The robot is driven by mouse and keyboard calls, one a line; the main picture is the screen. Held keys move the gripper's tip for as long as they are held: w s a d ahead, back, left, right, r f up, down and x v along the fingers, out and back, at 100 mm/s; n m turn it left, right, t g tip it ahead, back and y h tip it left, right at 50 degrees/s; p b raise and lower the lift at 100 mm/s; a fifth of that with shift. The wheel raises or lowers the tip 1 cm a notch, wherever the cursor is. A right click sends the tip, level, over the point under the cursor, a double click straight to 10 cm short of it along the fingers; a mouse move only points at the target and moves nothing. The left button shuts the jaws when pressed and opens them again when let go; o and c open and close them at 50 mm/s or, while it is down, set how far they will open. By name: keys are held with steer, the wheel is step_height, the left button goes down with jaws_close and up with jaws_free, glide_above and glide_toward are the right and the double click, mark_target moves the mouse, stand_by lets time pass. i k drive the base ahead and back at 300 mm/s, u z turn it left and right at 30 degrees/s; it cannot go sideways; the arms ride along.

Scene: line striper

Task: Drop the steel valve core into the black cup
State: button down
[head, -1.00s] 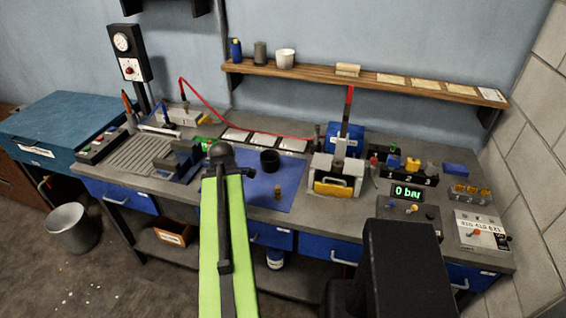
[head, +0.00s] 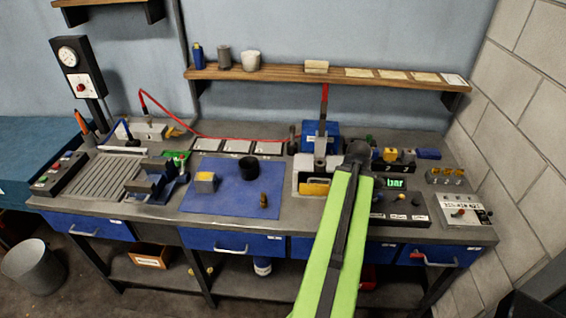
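The black cup (head: 248,166) stands upright on the blue mat (head: 225,203) in the middle of the bench. A small brass-coloured upright piece (head: 263,200) stands on the mat in front of the cup. A grey block with a yellowish face (head: 206,182) is on the mat to the cup's left. I cannot make out a steel valve core for certain. My green arm reaches up from the bottom, and its dark end, my gripper (head: 357,153), is right of the cup, in front of the blue-backed machine. Its fingers cannot be made out, nor whether it holds anything.
A press-like machine with a red lever (head: 324,110) stands right of the mat. A vise (head: 152,180) stands to its left. A shelf (head: 300,75) runs along the wall behind. A control box (head: 462,211) sits at the right end. The mat's front left is clear.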

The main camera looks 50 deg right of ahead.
mark_target(248, 176)
steer(key=k, duration=0.6)
steer(key=u, duration=0.25)
steer(key=i, duration=1.6)
steer(key=z, duration=0.25)
